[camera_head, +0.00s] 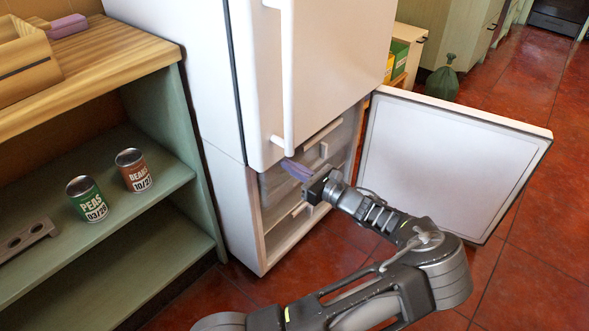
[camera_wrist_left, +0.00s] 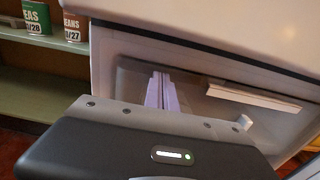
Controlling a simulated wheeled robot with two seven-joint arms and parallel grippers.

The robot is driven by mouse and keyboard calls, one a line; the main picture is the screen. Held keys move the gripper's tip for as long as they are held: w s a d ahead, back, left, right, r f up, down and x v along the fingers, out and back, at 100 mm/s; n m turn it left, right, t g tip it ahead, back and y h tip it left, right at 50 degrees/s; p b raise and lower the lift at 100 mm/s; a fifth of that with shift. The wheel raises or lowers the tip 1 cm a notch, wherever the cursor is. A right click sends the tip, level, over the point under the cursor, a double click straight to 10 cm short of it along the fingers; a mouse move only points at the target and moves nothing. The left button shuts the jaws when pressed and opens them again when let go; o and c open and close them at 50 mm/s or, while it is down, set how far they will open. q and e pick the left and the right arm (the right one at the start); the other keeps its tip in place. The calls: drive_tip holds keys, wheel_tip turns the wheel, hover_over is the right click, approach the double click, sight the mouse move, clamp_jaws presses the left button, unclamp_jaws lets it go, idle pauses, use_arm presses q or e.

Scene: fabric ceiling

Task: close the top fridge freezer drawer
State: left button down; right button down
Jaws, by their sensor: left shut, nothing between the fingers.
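The white fridge freezer (camera_head: 290,75) stands in the middle of the head view, its upper door shut. Its lower freezer door (camera_head: 450,155) is swung wide open to the right. The top freezer drawer (camera_head: 345,128) shows just under the upper door, with a pale handle bar; its translucent front (camera_wrist_left: 200,98) and white handle (camera_wrist_left: 255,96) also show in the left wrist view. How far out it sits I cannot tell. My left gripper (camera_head: 296,169) is shut and empty, its lilac fingers (camera_wrist_left: 161,92) at the drawer area; contact is unclear. My right gripper is out of view.
A lower drawer handle (camera_head: 282,219) shows below. A green shelf unit at the left holds a peas can (camera_head: 87,199) and a beans can (camera_head: 133,171). Red tiled floor is clear at the right.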

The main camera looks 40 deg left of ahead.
use_arm(q)
drive_tip(key=a+p, duration=0.1)
drive_tip(key=a, duration=0.3)
drive_tip(key=shift+a+r, duration=0.15)
drive_tip(key=shift+a, duration=0.25)
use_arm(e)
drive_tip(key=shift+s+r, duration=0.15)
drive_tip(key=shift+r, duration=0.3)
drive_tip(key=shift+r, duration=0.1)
